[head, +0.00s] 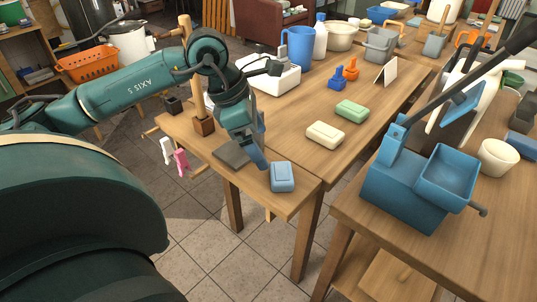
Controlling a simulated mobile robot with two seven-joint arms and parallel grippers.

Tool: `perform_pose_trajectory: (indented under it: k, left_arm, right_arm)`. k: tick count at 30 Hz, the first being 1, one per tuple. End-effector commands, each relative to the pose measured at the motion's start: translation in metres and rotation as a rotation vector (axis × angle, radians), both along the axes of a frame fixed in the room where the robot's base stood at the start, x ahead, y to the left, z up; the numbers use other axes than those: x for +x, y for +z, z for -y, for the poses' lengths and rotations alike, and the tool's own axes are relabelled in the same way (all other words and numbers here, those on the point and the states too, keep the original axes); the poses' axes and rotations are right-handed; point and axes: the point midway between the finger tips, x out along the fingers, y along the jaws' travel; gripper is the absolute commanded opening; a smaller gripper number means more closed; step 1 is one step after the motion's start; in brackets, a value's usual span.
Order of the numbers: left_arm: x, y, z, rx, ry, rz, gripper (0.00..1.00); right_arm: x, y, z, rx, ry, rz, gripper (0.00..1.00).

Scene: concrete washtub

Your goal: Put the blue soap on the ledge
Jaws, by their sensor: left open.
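The blue soap (282,177), a small rounded block, lies flat near the front corner of the wooden table (295,203). My left gripper (257,152) reaches down from the left, just left of and behind the soap. It is open, and no object shows between its fingers. A narrow gap seems to separate it from the soap; whether it touches the tabletop I cannot tell. I cannot make out a concrete washtub or its ledge for certain. My right gripper is not in view.
A cream soap (325,134) and a green soap (352,109) lie behind the blue one. A dark flat slab (231,154) lies left of the gripper. A blue wringer-like device (405,185) stands on the right table. Jugs and basins stand at the back.

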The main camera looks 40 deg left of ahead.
Motion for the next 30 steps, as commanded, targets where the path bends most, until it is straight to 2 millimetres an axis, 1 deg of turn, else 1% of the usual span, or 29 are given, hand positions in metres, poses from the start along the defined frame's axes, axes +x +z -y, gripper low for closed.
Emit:
perform_pose_trajectory:
  k: [1, 3, 8, 25, 28, 30]
  left_arm:
    - [-0.002, 0.009, -0.003, 0.003, 0.0, 0.002, 0.89]
    - [-0.004, 0.018, -0.006, 0.002, 0.001, 0.002, 0.89]
    - [-0.008, 0.029, -0.009, 0.001, 0.0, -0.001, 0.89]
    - [-0.008, 0.03, -0.009, -0.001, 0.0, -0.001, 0.89]
    - [-0.008, 0.037, -0.009, 0.0, 0.0, 0.0, 0.89]
    - [-0.008, 0.05, -0.009, 0.0, 0.0, 0.0, 0.89]
  right_arm:
    - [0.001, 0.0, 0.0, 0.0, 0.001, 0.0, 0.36]
    - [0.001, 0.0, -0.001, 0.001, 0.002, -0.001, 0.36]
    - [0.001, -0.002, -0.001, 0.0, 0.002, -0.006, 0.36]
    - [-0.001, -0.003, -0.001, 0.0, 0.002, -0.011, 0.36]
    - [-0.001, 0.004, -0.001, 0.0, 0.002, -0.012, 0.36]
    - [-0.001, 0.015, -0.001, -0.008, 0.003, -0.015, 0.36]
